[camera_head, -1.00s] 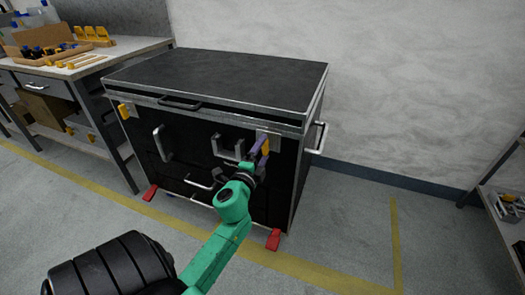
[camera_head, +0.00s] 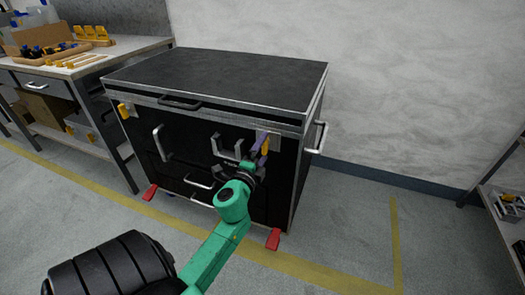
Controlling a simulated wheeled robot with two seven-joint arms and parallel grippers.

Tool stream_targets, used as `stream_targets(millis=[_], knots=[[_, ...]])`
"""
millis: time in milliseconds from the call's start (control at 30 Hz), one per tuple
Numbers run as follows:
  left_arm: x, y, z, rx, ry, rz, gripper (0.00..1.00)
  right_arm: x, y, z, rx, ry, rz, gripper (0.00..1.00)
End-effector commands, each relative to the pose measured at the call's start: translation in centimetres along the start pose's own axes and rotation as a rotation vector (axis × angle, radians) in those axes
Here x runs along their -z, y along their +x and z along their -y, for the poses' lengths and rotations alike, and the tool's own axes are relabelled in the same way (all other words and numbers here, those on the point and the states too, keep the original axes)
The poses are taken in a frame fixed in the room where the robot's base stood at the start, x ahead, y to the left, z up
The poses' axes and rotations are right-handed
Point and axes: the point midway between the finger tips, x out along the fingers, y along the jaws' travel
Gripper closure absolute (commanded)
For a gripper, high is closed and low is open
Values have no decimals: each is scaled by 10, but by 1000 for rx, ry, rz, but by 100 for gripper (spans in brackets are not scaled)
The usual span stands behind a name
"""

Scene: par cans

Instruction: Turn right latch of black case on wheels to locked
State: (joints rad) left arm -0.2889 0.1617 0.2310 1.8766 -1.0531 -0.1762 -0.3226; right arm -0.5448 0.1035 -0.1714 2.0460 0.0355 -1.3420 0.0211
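The black case on wheels (camera_head: 215,82) stands against the wall, its lid lying on top with silver edging. Its right latch, a yellow lever on a pale plate (camera_head: 275,142), is at the upper right of the front. A matching left latch (camera_head: 123,111) is at the upper left. My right gripper is out of view.
Silver handles (camera_head: 162,143) stick out from the case front, and another handle (camera_head: 320,137) from its right side. Red wheel pedals (camera_head: 273,239) are at the floor. A workbench (camera_head: 90,62) stands left, a shelf (camera_head: 507,205) right. The floor right of the case is clear.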

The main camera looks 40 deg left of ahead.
Motion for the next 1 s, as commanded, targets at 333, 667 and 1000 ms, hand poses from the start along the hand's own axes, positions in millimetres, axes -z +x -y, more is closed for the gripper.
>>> stream_targets(millis=[333, 667, 1000], knots=[[0, -38, -4, -5, -4, 2, 0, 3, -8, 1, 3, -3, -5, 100], [0, -126, -7, -4, -2, 2, 0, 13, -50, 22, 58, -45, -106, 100], [0, -146, 0, 0, 1, 0, 0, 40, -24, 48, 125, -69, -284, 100]])
